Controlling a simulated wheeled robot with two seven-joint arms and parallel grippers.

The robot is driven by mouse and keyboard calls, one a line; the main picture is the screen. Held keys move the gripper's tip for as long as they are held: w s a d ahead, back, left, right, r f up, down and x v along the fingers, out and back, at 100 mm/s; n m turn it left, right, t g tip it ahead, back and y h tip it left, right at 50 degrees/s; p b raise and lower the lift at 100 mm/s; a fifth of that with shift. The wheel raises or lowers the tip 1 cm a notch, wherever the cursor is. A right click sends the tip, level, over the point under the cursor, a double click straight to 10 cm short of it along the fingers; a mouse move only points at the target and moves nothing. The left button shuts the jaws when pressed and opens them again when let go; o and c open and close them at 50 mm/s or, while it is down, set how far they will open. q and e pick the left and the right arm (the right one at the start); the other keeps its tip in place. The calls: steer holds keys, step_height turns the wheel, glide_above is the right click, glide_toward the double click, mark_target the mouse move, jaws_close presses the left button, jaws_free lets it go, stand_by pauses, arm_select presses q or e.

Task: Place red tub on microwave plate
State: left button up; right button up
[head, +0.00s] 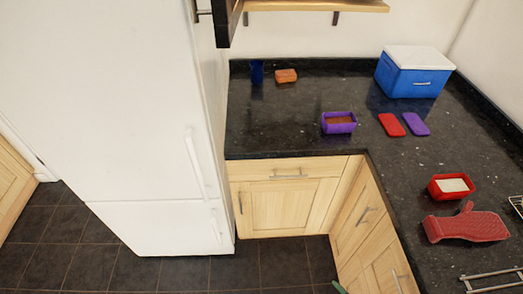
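The red tub (434,190) stands upright on the dark granite counter at the right, with something white inside it. A red lid (391,125) lies flat on the counter farther back. No microwave or microwave plate can be made out in the head view. Neither of my grippers is in view, so nothing shows in their grasp.
A purple tub (338,127), purple lid (416,124), blue cooler box (408,82) and blue cup (256,72) stand farther back. A tall white fridge (120,110) fills the left.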

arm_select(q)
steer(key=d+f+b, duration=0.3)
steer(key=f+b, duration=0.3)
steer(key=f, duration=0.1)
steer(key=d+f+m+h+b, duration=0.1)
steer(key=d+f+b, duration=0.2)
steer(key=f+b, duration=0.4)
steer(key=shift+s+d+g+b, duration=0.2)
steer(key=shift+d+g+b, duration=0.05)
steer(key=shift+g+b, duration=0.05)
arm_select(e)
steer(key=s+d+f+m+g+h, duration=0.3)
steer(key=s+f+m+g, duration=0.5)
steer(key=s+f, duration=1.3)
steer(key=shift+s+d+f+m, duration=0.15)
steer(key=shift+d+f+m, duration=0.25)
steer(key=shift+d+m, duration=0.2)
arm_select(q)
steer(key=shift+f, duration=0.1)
